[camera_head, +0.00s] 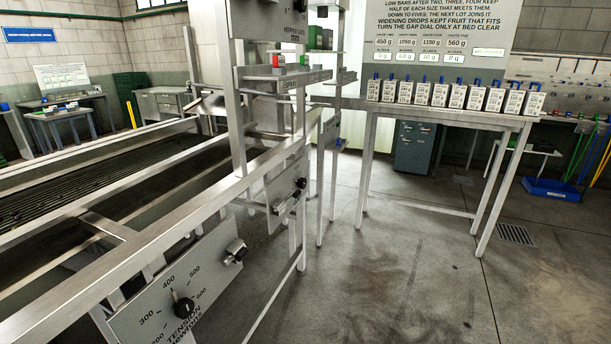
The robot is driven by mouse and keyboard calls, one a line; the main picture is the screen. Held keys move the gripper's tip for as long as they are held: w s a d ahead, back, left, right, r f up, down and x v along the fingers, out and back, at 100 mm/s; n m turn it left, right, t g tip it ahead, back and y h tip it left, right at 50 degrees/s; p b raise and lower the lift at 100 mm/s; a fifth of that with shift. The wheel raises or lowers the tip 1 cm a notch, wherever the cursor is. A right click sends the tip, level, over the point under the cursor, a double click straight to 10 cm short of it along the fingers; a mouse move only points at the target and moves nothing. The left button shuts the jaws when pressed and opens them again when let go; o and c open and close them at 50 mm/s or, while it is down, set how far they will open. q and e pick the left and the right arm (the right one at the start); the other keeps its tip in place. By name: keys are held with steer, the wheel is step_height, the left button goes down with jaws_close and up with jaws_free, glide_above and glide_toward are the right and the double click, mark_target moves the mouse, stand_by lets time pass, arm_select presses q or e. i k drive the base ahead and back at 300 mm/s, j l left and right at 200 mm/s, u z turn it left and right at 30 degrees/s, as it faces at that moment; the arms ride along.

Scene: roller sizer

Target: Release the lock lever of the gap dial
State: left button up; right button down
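A grey plate (150,300) at the lower left has a black pointer knob (183,308). It is marked 300, 400, 500 and 600, and its label reads as tension in newtons. A small metal lever with a dark end (236,252) sits on this plate's right side. Farther along the frame, another plate (280,185) bears a dark knob (300,183) and a metal lever or latch (283,204). Its label is too small to read, so I cannot tell whether it is the gap dial. Neither of my grippers is in view.
The sizer's metal rail (170,225) runs diagonally from lower left, with dark rollers (90,180) behind it. A metal table (450,118) with several labelled boxes stands at the back right. A blue tray (550,189) lies on the floor. The central floor (400,260) is open.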

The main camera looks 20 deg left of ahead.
mark_target(296, 193)
steer(key=i+u, duration=0.4)
steer(key=i+l+u, duration=0.1)
steer(key=i+u, duration=0.3)
steer(key=i+l+u, duration=0.35)
steer(key=i, duration=0.2)
steer(key=i+l+u, duration=0.25)
steer(key=i+u, duration=0.15)
